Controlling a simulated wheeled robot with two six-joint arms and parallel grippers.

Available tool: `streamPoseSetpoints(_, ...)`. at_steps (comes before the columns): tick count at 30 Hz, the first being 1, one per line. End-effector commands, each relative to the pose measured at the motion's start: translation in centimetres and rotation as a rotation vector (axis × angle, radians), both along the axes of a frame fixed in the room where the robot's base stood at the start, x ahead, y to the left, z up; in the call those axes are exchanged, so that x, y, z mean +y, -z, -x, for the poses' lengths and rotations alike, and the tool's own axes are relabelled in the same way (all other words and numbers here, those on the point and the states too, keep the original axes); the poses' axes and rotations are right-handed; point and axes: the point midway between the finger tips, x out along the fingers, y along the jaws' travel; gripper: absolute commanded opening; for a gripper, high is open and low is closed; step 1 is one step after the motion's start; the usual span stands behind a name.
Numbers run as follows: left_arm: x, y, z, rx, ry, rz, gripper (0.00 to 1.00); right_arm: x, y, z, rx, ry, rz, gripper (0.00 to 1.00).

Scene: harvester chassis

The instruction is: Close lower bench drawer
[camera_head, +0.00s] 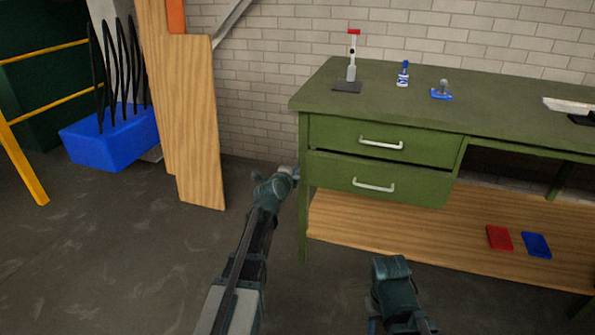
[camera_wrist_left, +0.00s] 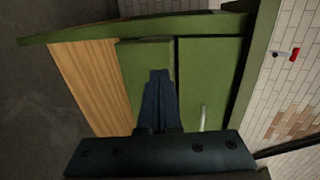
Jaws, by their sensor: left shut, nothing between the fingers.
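The green bench's lower drawer (camera_head: 335,177) has a pale bar handle (camera_head: 374,186). Its front stands slightly forward of the upper drawer (camera_head: 335,134), with a dark gap along its top edge. My left gripper (camera_head: 290,172) is shut and empty, near the left end of the lower drawer in the head view. In the left wrist view, which is turned sideways, its closed fingers (camera_wrist_left: 160,75) overlap the lower drawer front (camera_wrist_left: 135,65) and hide part of it. I cannot tell whether they touch it.
The bench top (camera_head: 310,95) holds several small items at the back. A wooden lower shelf (camera_head: 400,235) carries a red tray (camera_head: 499,238) and a blue tray (camera_head: 537,245). Wooden boards (camera_head: 200,130) lean left of the bench. The floor in front is clear.

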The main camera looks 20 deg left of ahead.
Motion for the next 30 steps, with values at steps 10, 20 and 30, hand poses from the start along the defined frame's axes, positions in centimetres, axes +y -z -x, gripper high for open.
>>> streamPoseSetpoints(10, 0.0, 2.1, -6.1, 0.001, 0.002, 0.000, 0.00, -0.1, 2.1, 0.0, -0.001, -0.001, 0.003, 0.50)
streamPoseSetpoints(20, 0.0, 2.7, -11.8, 0.001, 0.001, 0.000, 0.00, -0.1, 2.6, 0.0, -0.002, -0.001, 0.005, 0.50)
streamPoseSetpoints(30, 0.0, 2.7, -12.4, 0.001, 0.001, 0.001, 0.00, -0.1, 2.6, 0.0, -0.002, -0.001, 0.005, 0.50)
